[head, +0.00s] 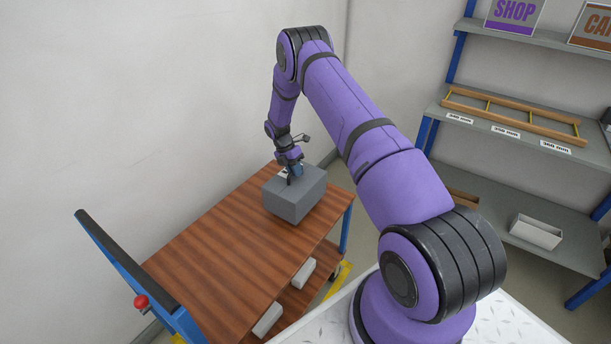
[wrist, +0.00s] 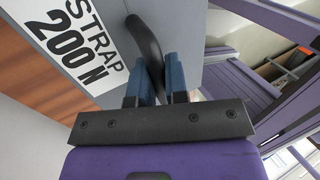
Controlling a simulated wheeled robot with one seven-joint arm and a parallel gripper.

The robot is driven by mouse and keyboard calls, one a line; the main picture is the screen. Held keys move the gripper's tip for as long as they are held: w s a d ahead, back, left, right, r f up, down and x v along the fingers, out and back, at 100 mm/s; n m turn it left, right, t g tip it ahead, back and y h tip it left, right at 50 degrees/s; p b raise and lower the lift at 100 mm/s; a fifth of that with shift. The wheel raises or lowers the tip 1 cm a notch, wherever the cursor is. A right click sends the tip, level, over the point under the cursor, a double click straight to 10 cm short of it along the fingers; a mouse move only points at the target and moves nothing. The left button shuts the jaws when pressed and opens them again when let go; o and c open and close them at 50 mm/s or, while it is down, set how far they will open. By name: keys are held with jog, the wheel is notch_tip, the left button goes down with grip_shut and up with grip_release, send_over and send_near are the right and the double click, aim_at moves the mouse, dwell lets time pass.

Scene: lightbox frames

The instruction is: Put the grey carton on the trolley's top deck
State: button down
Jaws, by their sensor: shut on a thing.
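The grey carton (head: 295,197) is at the far end of the trolley's brown wooden top deck (head: 205,235). It looks upright, and I cannot tell whether its underside touches the deck. My gripper (head: 291,172) is above the carton, with its fingers pointing down at it. In the wrist view my gripper's blue fingers (wrist: 160,85) are shut on the carton's dark curved strap handle (wrist: 146,42). A white label reading "STRAP 200 N" is on the carton's grey face (wrist: 180,18) in that view.
The trolley has a blue handle frame with a red knob (head: 141,302) at the near left. Small light boxes (head: 268,320) lie on its lower deck. Shelving with a ladder-like wooden frame (head: 515,115) and a white bin (head: 536,231) stands at right. Most of the top deck is bare.

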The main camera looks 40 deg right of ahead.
jog(key=shift+w+a+f, duration=0.1)
jog(key=shift+w+a, duration=0.05)
jog(key=shift+w, duration=0.35)
jog(key=shift+w+a+f, duration=0.1)
jog(key=shift+w+a, duration=0.05)
jog(key=shift+w, duration=0.35)
jog(key=shift+f, duration=1.6)
jog(key=c, duration=1.1)
grip_release()
jog(key=shift+s+f, duration=0.1)
jog(key=shift+f, duration=0.05)
